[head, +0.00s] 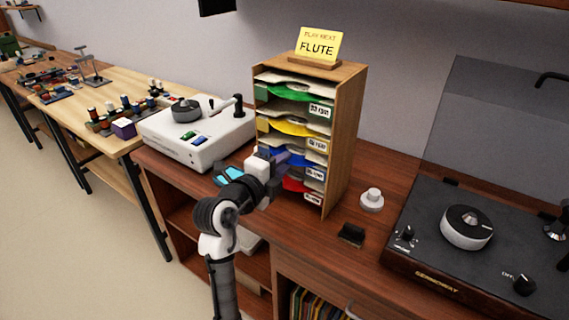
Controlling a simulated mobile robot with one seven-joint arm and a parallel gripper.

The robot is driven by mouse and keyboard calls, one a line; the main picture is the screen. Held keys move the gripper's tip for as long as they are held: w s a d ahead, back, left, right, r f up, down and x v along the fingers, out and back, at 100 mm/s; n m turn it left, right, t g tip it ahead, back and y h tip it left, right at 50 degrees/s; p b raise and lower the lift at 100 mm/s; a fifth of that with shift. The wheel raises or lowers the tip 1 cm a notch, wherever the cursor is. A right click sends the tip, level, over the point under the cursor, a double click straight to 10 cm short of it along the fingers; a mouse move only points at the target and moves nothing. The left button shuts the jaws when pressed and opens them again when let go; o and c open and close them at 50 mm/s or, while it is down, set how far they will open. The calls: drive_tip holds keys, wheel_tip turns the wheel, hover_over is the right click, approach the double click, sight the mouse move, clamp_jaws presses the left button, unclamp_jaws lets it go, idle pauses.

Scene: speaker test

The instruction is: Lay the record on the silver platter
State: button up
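The black turntable (413,265) stands at the right with a small round silver platter (466,223), which looks bare. A wooden rack (345,130) in the middle holds sleeves with green (293,92), yellow (290,128), blue (300,160) and red (294,185) parts; several bear small white labels. A yellow card (318,46) on top reads "FLUTE". No bare record shows clearly. My gripper (280,168) is at the rack's front left, by the blue and red sleeves. Its fingertips blend with the sleeves, so its opening and any grip are unclear.
A white machine (178,149) with a grey disc stands left of the rack. A white knob-like piece (372,200) and a small black block (351,234) sit between rack and turntable. The turntable's clear lid (490,130) stands raised. A cluttered workbench (120,80) is further left.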

drive_tip(key=shift+w+d, duration=0.2)
drive_tip(key=shift+w, duration=0.05)
clamp_jaws()
idle(0.4)
drive_tip(key=shift+b, duration=0.6)
drive_tip(key=shift+r, duration=0.1)
drive_tip(key=shift+s+a, duration=0.1)
